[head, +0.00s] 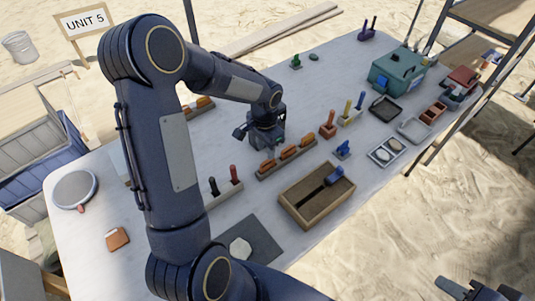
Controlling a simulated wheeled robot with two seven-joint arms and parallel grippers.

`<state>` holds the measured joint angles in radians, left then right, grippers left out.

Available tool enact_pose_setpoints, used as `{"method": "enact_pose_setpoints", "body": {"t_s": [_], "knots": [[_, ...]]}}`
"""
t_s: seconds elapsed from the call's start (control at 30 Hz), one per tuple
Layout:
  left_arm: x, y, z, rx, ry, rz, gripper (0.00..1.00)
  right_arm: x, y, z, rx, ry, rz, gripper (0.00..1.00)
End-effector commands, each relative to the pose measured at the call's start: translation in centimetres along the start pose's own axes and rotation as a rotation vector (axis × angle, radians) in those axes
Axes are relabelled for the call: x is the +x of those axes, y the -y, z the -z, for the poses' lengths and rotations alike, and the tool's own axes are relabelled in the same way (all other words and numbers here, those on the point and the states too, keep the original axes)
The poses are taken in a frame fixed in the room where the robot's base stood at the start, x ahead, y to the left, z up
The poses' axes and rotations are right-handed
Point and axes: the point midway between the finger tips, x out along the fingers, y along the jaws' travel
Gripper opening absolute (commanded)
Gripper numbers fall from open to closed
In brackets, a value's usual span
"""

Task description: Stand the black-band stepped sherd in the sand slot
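I cannot pick out the black-band stepped sherd for sure; the pieces are too small to read their bands. Several orange-brown sherds (289,152) stand in a row in a long slotted rack (262,174) mid-table. A brown piece (117,239) lies flat at the table's left. A pale piece (240,248) lies on a dark mat (262,236). My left gripper (265,141) points down just behind the slotted rack; its fingertips and anything between them are unclear. My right gripper (480,290) is partly in view at the bottom right, off the table.
A round pad (75,188) lies at the left. A green box (398,67) and small trays stand at the right. My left arm hides part of the table's left side.

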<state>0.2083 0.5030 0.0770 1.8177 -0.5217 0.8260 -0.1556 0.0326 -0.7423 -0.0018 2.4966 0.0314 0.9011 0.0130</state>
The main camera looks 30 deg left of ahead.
Motion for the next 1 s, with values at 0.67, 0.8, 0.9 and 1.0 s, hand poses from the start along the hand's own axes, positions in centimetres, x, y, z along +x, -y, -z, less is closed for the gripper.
{"method": "enact_pose_setpoints", "body": {"t_s": [0.67,0.8,0.9,1.0], "knots": [[8.4,-0.2,0.5,0.024,0.019,-0.001,0.35,-1.2,0.5,0.6,0.000,-0.001,0.000,0.36],[9.1,-0.2,0.6,0.022,0.017,-0.001,0.35,-1.2,0.5,0.6,0.000,-0.001,0.000,0.36],[9.1,-0.2,0.6,0.022,0.016,0.000,0.35,-1.2,0.5,0.6,0.000,0.000,0.000,0.36],[9.1,-0.2,0.6,0.022,0.017,0.000,0.32,-1.2,0.5,0.6,0.000,0.000,0.000,0.36]]}}
